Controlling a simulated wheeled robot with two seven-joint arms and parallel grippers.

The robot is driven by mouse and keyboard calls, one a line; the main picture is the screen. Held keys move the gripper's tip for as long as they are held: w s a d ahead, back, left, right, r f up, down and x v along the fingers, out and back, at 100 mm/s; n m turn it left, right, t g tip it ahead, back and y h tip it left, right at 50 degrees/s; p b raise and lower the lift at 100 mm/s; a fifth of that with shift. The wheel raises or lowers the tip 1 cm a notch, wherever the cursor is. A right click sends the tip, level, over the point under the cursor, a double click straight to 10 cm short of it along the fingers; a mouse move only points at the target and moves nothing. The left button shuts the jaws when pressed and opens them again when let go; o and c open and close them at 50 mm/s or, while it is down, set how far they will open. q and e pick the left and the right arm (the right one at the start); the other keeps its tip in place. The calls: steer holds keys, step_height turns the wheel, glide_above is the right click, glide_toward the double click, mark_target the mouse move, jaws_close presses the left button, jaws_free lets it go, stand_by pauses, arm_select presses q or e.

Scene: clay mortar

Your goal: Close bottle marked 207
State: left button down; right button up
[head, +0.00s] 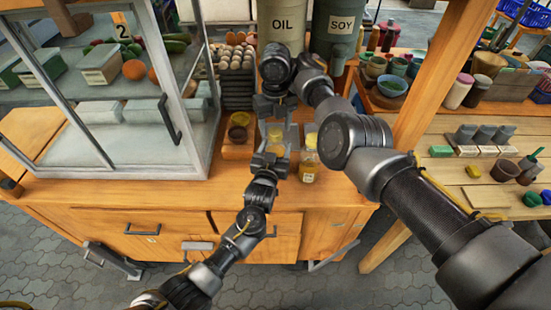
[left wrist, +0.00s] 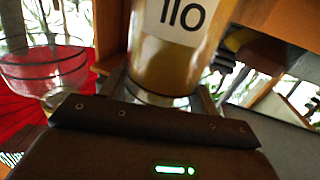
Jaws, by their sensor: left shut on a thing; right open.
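A bottle (head: 309,161) with amber contents, a pale yellow top and a small white label stands upright on the wooden counter; I cannot read its number surely. My left gripper (head: 270,158) is shut on a second bottle (head: 276,137), just left of the first. In the left wrist view, this held bottle (left wrist: 175,60) is close up, with brown contents and a white label that seems to read 110. The jaws of my left gripper (left wrist: 160,98) are around its metal-banded end. My right gripper (head: 274,108) is open above the held bottle, pointing down; its fingers are partly hidden.
A brown jar (head: 238,134) sits left on a small wooden stand. A glass case (head: 150,110) stands farther left. OIL (head: 289,24) and SOY (head: 341,25) containers stand behind. A wooden post (head: 435,70) rises at right. The counter's front strip is clear.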

steer(key=shift+f, duration=0.85)
steer(key=c, duration=1)
steer(key=shift+c, duration=0.2)
